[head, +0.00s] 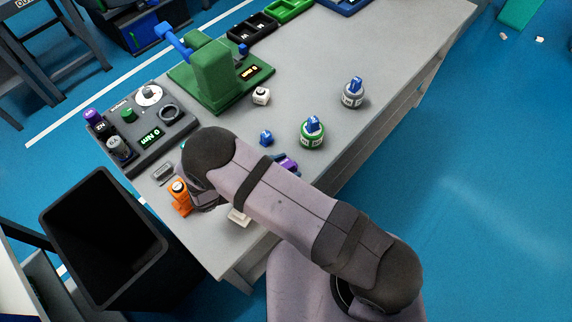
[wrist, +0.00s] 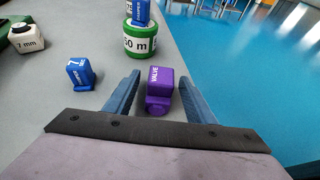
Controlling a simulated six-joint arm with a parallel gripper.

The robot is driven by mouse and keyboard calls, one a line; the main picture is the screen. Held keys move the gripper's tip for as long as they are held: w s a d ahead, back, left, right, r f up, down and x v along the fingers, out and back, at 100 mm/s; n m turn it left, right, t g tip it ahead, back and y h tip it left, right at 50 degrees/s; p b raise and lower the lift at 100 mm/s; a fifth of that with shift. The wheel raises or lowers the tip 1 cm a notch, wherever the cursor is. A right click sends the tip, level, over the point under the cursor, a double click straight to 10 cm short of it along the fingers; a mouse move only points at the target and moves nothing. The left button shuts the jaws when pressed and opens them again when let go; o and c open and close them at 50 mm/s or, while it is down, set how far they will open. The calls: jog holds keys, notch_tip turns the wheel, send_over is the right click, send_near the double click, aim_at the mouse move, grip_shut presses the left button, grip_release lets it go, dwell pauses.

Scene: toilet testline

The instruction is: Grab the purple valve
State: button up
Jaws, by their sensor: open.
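The purple valve (wrist: 160,88) stands on the grey table in the wrist view, with the word VALVE on its side. My gripper (wrist: 160,98) is open, with one blue finger to the left of the valve and one to the right. The valve sits between the fingers, closer to the right one; whether either touches it I cannot tell.
A blue part (wrist: 80,74) stands left of my gripper. A green ring-shaped part (head: 312,133) with a blue top is beyond the valve. An orange part (head: 180,196) and a black bin (head: 107,235) are at the left.

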aim_at(285, 165)
jog(key=shift+w+d+f, duration=0.1)
jog(key=shift+d, duration=0.05)
jog(key=c, duration=1.2)
jog(key=shift+r+b, duration=1.1)
jog(key=shift+r, duration=3.95)
